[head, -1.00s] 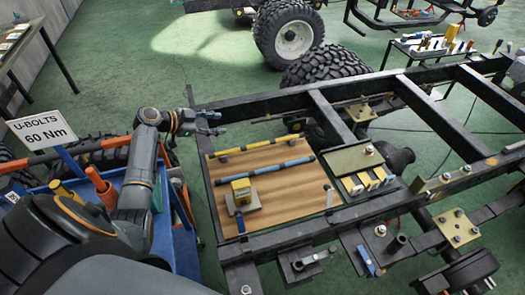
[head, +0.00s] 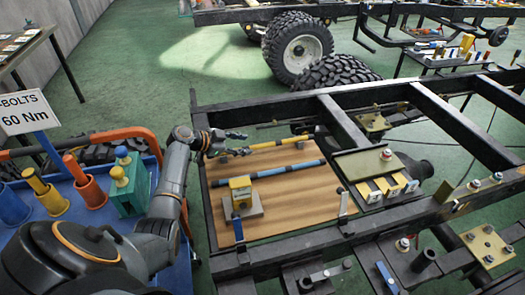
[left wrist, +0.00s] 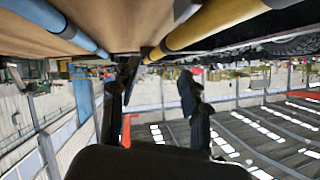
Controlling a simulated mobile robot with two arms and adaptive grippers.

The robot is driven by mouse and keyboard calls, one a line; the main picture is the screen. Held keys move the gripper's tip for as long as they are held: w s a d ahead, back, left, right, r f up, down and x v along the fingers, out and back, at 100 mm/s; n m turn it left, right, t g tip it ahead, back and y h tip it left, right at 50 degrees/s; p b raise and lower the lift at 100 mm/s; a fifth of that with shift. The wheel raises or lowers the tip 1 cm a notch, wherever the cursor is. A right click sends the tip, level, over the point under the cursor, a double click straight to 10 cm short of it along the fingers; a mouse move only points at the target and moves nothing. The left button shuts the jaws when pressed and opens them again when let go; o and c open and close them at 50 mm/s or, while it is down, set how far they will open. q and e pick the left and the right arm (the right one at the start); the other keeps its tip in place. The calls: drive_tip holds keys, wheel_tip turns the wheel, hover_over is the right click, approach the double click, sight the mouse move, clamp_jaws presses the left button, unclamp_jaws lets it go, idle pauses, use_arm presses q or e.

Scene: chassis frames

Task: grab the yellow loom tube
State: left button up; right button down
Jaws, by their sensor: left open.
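The yellow loom tube (head: 279,143) lies along the far edge of the wooden board, with dark bands on it. In the left wrist view the yellow loom tube (left wrist: 220,20) runs across the upper right, close to the camera. My left gripper (head: 241,144) is open and empty at the tube's left end. Its two fingers stand apart in the left wrist view (left wrist: 159,76), and I cannot tell if they touch the tube. The tube's left end is partly hidden by the gripper. My right gripper is not in view.
A blue tube (head: 290,169) lies nearer on the wooden board (head: 290,205). A yellow block device (head: 240,188) stands on the board's left part. Black chassis rails (head: 345,122) surround the board. A blue cart (head: 85,220) with coloured holders stands left.

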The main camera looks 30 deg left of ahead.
sight(258, 146)
use_arm(q)
drive_tip(key=b+x, duration=0.2)
drive_tip(key=x, duration=0.4)
drive_tip(key=shift+d+f, duration=0.1)
drive_tip(key=shift+f, duration=0.05)
drive_tip(key=shift+c, duration=0.4)
clamp_jaws()
